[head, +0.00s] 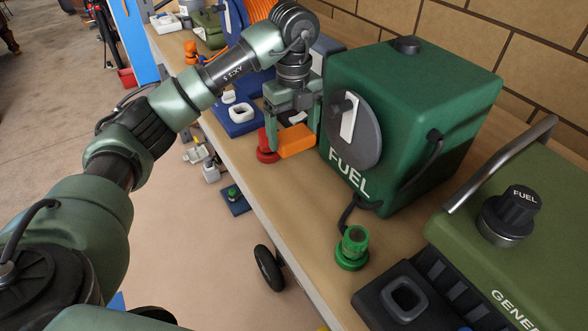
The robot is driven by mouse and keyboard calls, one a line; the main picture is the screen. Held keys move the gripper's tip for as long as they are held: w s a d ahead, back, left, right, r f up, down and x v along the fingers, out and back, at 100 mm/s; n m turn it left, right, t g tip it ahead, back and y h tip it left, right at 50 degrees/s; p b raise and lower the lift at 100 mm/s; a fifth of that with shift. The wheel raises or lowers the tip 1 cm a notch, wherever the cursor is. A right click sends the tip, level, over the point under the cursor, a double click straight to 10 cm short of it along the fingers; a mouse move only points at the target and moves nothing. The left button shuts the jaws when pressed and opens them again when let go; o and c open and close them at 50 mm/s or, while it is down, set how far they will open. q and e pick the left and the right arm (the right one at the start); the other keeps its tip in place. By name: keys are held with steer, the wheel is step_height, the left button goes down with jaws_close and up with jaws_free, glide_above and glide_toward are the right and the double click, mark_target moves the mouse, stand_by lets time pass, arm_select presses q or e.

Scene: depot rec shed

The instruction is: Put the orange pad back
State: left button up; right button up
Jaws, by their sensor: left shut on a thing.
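The orange pad (297,141) is a small flat block near the left side of the green FUEL box. My left gripper (293,128) points down over it and is shut on it. The fingers hide part of the pad's far side. I cannot tell whether the pad touches the bench top. My right gripper is not in view.
A red knob-like piece (265,150) stands just left of the pad. The green FUEL box (420,105) rises close on the right. A blue block with a white ring (236,122) lies beyond. A green fitting (352,248) and olive generator (540,215) are nearer. Bench room (300,205) is clear.

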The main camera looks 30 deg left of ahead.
mark_target(293, 146)
arm_select(q)
step_height(293, 146, down, 4)
steer(key=shift+w+f+p, duration=0.15)
steer(key=shift+f+p, duration=0.1)
steer(key=shift+p, duration=0.3)
step_height(293, 146, down, 3)
steer(key=shift+w+r+p, duration=0.1)
steer(key=shift+w+p, duration=0.05)
steer(key=shift+p, duration=0.15)
steer(key=shift+f, duration=0.35)
step_height(293, 146, down, 4)
steer(key=shift+f+p, duration=0.25)
steer(key=shift+p, duration=0.35)
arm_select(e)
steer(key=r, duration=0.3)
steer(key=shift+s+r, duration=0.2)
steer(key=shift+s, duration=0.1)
arm_select(q)
steer(key=shift+f, duration=0.15)
steer(key=o, duration=1.1)
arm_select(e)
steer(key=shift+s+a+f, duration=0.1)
